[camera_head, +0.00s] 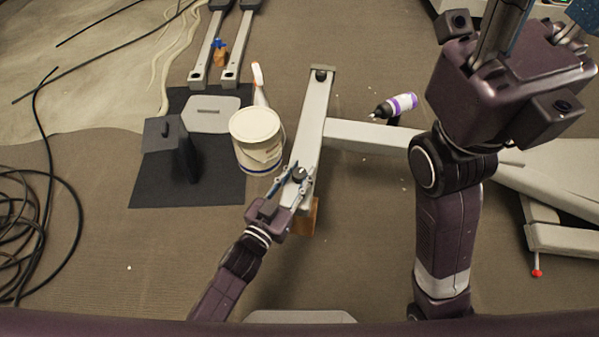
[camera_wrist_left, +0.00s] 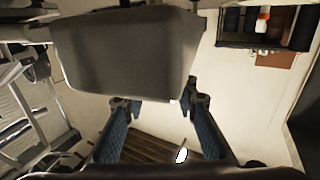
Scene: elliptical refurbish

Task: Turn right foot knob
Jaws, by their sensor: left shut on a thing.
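The dark foot knob (camera_head: 299,173) sits on the near end of the long pale grey foot beam (camera_head: 313,115) in the head view. My left gripper (camera_head: 297,179) reaches it from below, with one finger on each side, and is shut on it. In the left wrist view the blue-padded fingers (camera_wrist_left: 160,108) lie under a large grey block (camera_wrist_left: 125,50), which looks like the beam end. The knob itself cannot be made out there.
A white bucket (camera_head: 256,134) stands close left of the beam. An orange-brown block (camera_head: 304,217) is under its near end. A purple-and-white bottle (camera_head: 396,106) lies beyond the crossbar (camera_head: 375,134). Black cables (camera_head: 35,230) coil at left. Open floor lies below the beam.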

